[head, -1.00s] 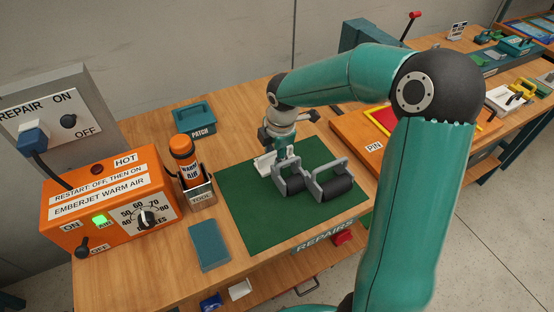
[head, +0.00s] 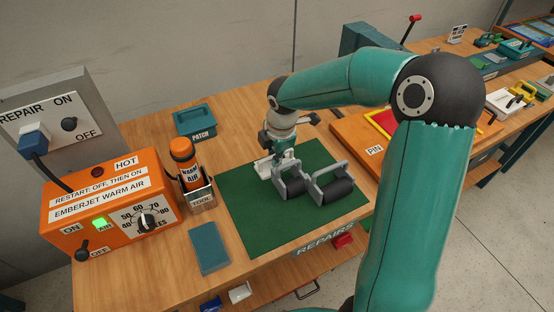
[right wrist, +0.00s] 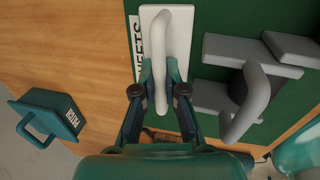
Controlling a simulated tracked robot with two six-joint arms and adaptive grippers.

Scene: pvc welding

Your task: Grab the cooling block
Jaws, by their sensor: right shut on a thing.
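The cooling block appears to be the white block with a pale bar handle (right wrist: 151,58), at the left edge of the green mat. It also shows partly in the head view (head: 263,167), where my gripper hides some of it. My right gripper (right wrist: 165,72) is shut on its handle, with one finger on each side; it shows in the head view (head: 279,158) reaching down from behind. I cannot tell whether the block touches the surface. My left gripper is not in view.
Grey stands with black rollers (head: 338,189) sit close right of the block on the green mat (head: 255,230). An orange warm-air unit (head: 110,205), a tool holder (head: 201,197), a blue pad (head: 209,247) and a teal PATCH box (head: 194,119) stand left. The mat's front is clear.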

